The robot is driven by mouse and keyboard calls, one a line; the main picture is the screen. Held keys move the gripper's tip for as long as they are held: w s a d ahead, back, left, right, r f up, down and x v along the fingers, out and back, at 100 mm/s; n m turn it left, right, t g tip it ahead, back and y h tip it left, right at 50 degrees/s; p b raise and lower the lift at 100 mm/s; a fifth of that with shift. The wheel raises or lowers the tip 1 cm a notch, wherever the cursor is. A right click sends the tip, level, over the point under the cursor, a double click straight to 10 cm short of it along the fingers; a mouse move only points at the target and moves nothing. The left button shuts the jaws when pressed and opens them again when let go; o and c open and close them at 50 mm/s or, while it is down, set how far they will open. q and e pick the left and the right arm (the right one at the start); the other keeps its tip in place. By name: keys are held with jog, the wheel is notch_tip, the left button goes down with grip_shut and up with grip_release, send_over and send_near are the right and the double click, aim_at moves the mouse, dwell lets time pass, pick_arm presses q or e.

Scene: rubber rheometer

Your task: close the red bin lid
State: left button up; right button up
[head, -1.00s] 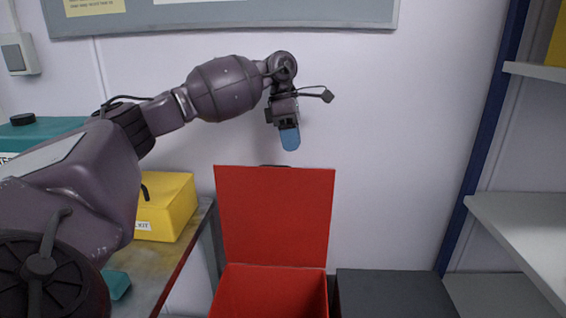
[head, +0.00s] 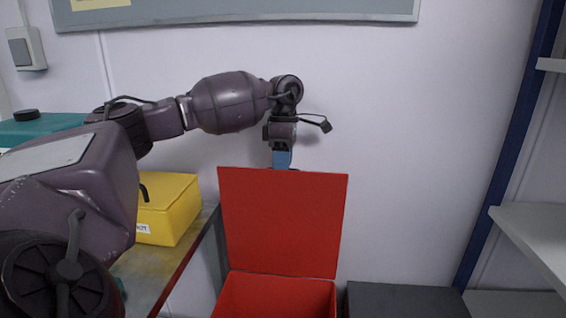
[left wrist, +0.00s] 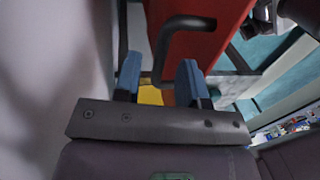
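The red bin (head: 275,297) stands at the bottom centre of the head view. Its red lid (head: 283,222) stands upright, open, at the back of the bin. My left gripper (head: 282,160) points down at the lid's top edge, and its blue fingertips are partly hidden behind that edge. In the left wrist view my left gripper (left wrist: 160,80) has its two blue fingers apart with nothing held between them. The red lid (left wrist: 205,45) shows beyond them, with a dark bent handle (left wrist: 165,45) in front of it, close to the fingers. I cannot tell whether they touch. My right gripper is not in view.
A yellow case (head: 170,218) sits on a bench (head: 185,255) left of the bin. A dark grey box (head: 405,300) stands right of the bin. White shelves (head: 540,235) with a blue post are at the far right. The wall is close behind the lid.

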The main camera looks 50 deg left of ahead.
pick_arm(q)
jog(key=shift+f, duration=0.15)
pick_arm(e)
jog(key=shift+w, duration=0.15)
pick_arm(q)
grip_shut()
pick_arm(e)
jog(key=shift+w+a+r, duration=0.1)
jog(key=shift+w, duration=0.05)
pick_arm(q)
jog(key=shift+s+d, duration=0.1)
